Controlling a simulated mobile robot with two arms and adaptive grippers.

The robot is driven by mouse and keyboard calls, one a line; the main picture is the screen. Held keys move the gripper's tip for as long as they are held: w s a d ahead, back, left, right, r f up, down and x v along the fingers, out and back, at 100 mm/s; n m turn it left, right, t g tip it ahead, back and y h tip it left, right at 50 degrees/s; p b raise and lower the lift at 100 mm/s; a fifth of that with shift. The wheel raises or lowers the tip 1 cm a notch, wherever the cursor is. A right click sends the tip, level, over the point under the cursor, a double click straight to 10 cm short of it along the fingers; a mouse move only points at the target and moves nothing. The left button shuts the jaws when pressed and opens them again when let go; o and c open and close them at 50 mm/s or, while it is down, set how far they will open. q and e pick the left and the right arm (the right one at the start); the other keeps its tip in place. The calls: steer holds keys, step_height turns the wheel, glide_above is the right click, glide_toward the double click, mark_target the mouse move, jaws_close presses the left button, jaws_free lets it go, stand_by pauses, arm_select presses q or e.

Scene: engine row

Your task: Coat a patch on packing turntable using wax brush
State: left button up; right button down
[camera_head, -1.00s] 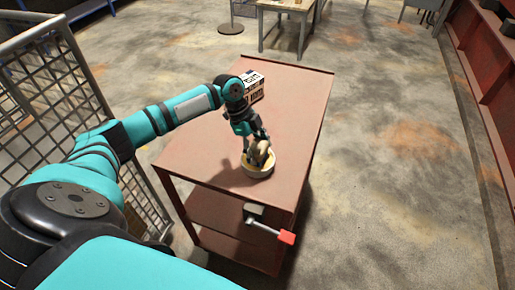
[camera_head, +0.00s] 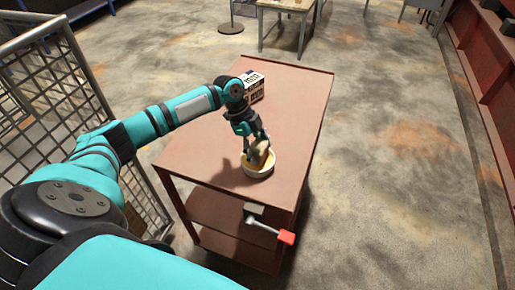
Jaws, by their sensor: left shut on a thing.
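The left gripper (camera_head: 257,151) is shut on a small tan and grey object, likely the wax brush (camera_head: 263,157), whose shape is partly hidden by the fingers. It points down over a round, shallow, cream-rimmed piece (camera_head: 259,174), likely the packing turntable, on the near part of the reddish-brown cart top. The held object reaches inside the rim; whether it touches the surface I cannot tell. My right gripper is not in view.
The reddish-brown cart (camera_head: 297,103) has shelves below. A white and black printed box (camera_head: 256,87) stands behind my left wrist. A red-ended lever (camera_head: 286,237) sticks out at the cart's near side. A mesh fence (camera_head: 95,110) stands left. Floor to the right is clear.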

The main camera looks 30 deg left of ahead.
mark_target(265, 148)
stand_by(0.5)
arm_select(q)
steer(key=shift+r+p, duration=0.9)
steer(key=shift+p, duration=0.05)
step_height(265, 148, up, 5)
steer(key=p, duration=0.4)
steer(key=shift+r+p, duration=0.1)
steer(key=shift+p, duration=0.25)
steer(key=shift+d, duration=0.15)
